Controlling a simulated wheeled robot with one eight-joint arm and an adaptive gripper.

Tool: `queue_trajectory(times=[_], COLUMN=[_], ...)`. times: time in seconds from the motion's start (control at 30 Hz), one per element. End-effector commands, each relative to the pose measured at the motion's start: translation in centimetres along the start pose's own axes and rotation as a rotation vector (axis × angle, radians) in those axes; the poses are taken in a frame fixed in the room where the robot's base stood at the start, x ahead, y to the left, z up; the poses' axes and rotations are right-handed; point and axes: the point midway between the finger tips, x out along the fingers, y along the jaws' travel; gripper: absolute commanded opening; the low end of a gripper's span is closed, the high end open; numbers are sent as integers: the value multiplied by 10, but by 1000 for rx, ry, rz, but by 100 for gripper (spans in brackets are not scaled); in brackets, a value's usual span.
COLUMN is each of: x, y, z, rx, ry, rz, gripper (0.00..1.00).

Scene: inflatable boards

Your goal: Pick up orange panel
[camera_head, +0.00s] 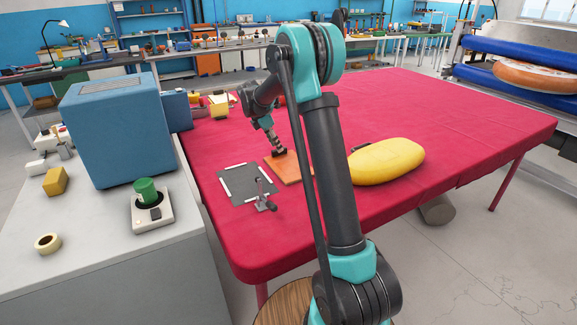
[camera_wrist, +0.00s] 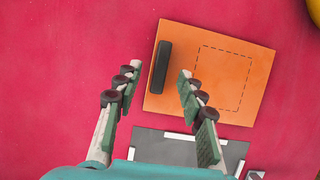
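The orange panel (camera_wrist: 260,68) lies flat on the red table, with a dark bar-shaped handle (camera_wrist: 161,66) along its left side and a dashed outline on its face in the wrist view. In the head view the orange panel (camera_head: 291,174) is partly hidden behind my arm. My gripper (camera_wrist: 158,76) is open and empty, its two fingers spread to the left and right of the handle as seen from above. The right finger overlaps the panel in the picture. I cannot tell how high the fingertips are above it.
A grey board with white edge marks (camera_head: 238,185) lies beside the panel, with a small metal clamp (camera_head: 264,196) at its edge. A yellow inflated object (camera_head: 388,162) lies to the right. A blue box (camera_head: 115,128) stands on the left bench. The table's right side (camera_head: 450,120) is clear.

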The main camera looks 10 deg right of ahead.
Motion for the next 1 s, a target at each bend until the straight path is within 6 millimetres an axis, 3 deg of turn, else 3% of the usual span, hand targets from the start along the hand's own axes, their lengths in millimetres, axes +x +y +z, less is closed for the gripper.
queue_trajectory(times=[0.2,0.5,0.8,1.0], x=[26,30,30,30], y=[0,-1,-1,-1], z=[0,0,0,0], rx=[1,0,0,0], ry=[0,0,0,0], rz=[0,0,0,0], gripper=[40,38,1,0])
